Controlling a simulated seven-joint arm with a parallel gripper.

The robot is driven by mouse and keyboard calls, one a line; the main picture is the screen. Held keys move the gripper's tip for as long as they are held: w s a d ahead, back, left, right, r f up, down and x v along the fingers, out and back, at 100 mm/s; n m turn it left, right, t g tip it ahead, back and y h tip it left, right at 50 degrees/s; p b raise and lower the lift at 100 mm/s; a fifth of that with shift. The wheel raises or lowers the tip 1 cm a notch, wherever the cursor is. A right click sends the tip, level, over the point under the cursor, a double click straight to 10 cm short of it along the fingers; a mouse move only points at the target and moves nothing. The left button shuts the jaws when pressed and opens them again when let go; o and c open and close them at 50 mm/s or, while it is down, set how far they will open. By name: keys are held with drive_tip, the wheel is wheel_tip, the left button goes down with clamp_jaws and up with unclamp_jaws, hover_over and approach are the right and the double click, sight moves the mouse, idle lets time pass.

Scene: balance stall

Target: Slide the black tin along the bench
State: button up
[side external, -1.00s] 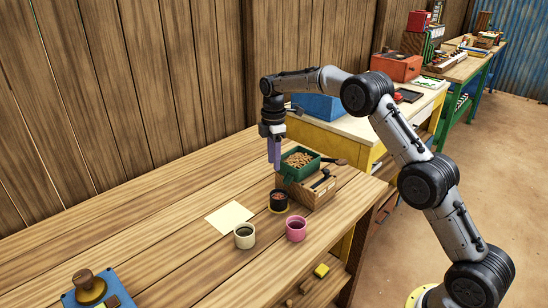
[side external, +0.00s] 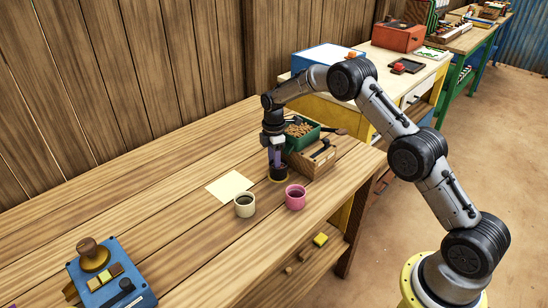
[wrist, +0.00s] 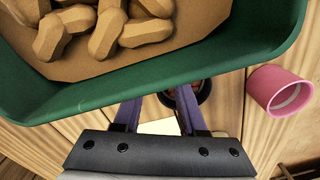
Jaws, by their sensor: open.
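The black tin (side external: 279,178) stands upright on the wooden bench, close to the front of the wooden box. It has a yellow band near its base. My gripper (side external: 275,163) is lowered right at the tin, with its purple fingers pointing down and covering part of it. In the wrist view, my gripper (wrist: 157,104) has its fingers apart. The dark rim of the tin (wrist: 206,88) shows there behind and beside the right finger. Whether the fingers touch the tin, or how far they straddle it, I cannot tell.
A green tray of brown nuts (wrist: 110,90) sits close by the gripper, above the wooden box (side external: 318,160). A pink cup (side external: 295,198) and a cream cup (side external: 244,206) stand nearby. A paper sheet (side external: 229,186) lies left. Bench farther left is clear up to a blue device (side external: 112,275).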

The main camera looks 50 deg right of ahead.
clamp_jaws()
idle(1.5)
